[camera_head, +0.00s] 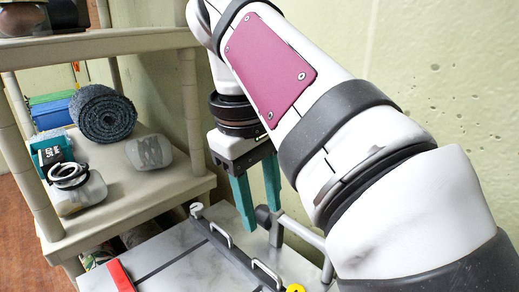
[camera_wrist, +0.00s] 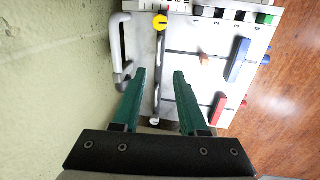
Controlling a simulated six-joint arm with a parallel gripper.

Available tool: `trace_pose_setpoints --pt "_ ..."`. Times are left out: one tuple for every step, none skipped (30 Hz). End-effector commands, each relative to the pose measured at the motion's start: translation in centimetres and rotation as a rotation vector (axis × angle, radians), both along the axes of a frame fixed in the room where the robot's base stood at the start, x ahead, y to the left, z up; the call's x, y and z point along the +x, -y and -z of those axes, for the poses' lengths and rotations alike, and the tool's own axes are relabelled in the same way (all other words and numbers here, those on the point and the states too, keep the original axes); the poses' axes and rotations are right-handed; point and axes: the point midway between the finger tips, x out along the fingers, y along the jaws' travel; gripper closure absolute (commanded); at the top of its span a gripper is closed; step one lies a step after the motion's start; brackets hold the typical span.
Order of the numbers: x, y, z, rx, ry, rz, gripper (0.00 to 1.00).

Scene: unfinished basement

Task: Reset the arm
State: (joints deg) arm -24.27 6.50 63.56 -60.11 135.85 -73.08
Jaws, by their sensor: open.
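My gripper (camera_head: 257,200) has two teal fingers pointing down. It hangs over the back edge of a white panel board (camera_head: 175,268) near the wall, to the right of the shelf. In the wrist view my gripper (camera_wrist: 156,98) is open, with clear space between the fingers and nothing held. The board (camera_wrist: 184,68) lies beyond the fingertips there. Part of the board is cut off by the frame in the head view.
A beige shelf (camera_head: 190,188) stands at left with a rolled dark mat (camera_head: 104,113) and other items. A grey pipe (camera_head: 300,232) and metal handle (camera_wrist: 118,45) are close to my gripper. The board carries a red slider (camera_head: 121,275) and a blue slider (camera_wrist: 238,60). A concrete wall (camera_head: 440,60) is behind.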

Motion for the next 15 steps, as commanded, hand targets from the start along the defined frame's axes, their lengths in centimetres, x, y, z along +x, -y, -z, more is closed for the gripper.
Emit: trace_pose_setpoints --pt "-1.2 2.0 0.4 0.03 -0.028 0.042 0.58" --pt "-2.2 3.3 0.8 0.058 -0.049 0.072 0.58" --pt "-3.9 4.8 1.4 0.104 -0.079 0.116 0.58" --pt "-5.2 5.8 2.0 0.142 -0.101 0.152 0.58" --pt "-6.5 6.5 2.6 0.182 -0.117 0.187 0.58" --pt "-8.2 7.2 3.3 0.235 -0.134 0.231 0.58" --pt "-9.3 7.5 3.9 0.272 -0.144 0.261 0.58" --pt "-10.2 7.7 4.4 0.306 -0.15 0.29 0.58" --pt "-11.4 7.8 5.0 0.35 -0.156 0.325 0.58" --pt "-12.2 7.8 5.5 0.383 -0.158 0.352 0.58" --pt "-12.9 7.8 6.0 0.413 -0.158 0.379 0.58" --pt "-13.8 7.6 6.6 0.455 -0.158 0.416 0.58" --pt "-14.5 7.5 7.2 0.483 -0.157 0.447 0.58" --pt "-15.0 7.3 7.9 0.508 -0.157 0.483 0.58" --pt "-15.7 7.0 9.2 0.525 -0.162 0.541 0.58"
